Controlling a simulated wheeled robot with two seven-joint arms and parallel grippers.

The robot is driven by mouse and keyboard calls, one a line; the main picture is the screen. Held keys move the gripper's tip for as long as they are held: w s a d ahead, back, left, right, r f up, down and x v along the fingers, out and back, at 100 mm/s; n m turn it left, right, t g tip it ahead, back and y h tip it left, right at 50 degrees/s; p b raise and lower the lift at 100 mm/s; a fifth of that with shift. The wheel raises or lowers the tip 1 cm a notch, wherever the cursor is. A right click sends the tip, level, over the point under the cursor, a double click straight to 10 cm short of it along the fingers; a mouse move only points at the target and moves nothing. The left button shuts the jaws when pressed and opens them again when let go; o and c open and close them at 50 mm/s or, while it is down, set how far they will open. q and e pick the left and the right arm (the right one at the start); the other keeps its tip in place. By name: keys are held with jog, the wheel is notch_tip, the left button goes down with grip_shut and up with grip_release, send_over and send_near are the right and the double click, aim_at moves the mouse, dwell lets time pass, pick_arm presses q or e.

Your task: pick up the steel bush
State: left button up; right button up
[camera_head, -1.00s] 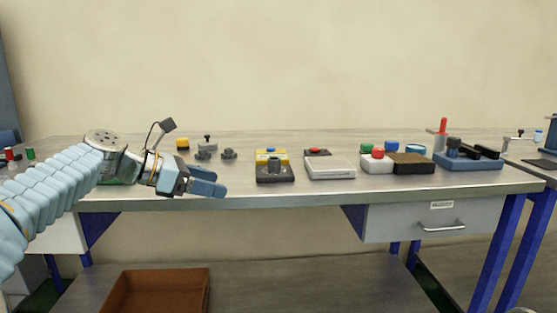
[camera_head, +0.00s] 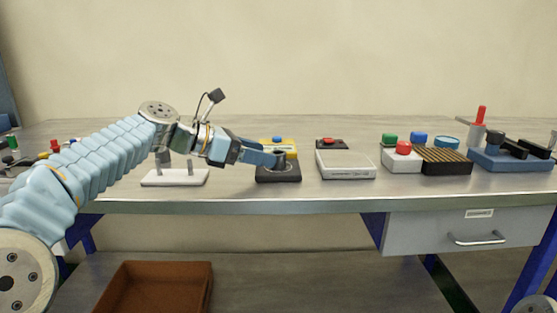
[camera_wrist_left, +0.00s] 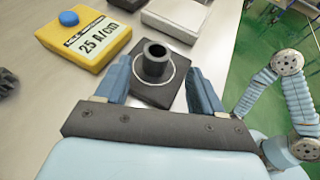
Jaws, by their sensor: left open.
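The steel bush (camera_wrist_left: 154,60) is a dark grey hollow cylinder. It stands upright inside a pale ring on a dark square block (camera_wrist_left: 165,92), which also shows on the bench in the head view (camera_head: 279,177). My left gripper (camera_head: 284,159) is over that block in the head view and hides most of the bush. In the left wrist view the left gripper (camera_wrist_left: 160,82) is open, with one blue finger on each side of the bush and clear gaps between. My right gripper is not in view.
A yellow box (camera_wrist_left: 84,38) with a blue button and a "25 A/cm" label stands behind the block. A pale box (camera_head: 346,164) is to the right, a white stand (camera_head: 174,178) to the left. The bench's front edge (camera_head: 330,202) is close.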

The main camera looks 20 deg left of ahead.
aim_at(280, 164)
pick_arm(q)
jog(key=shift+w+x, duration=0.15)
jog(key=shift+x, duration=1.25)
jog(key=shift+w+x, duration=0.15)
jog(key=shift+x, duration=1.25)
jog(key=shift+a+r, duration=0.15)
jog(key=shift+r, duration=0.1)
jog(key=c, duration=1.2)
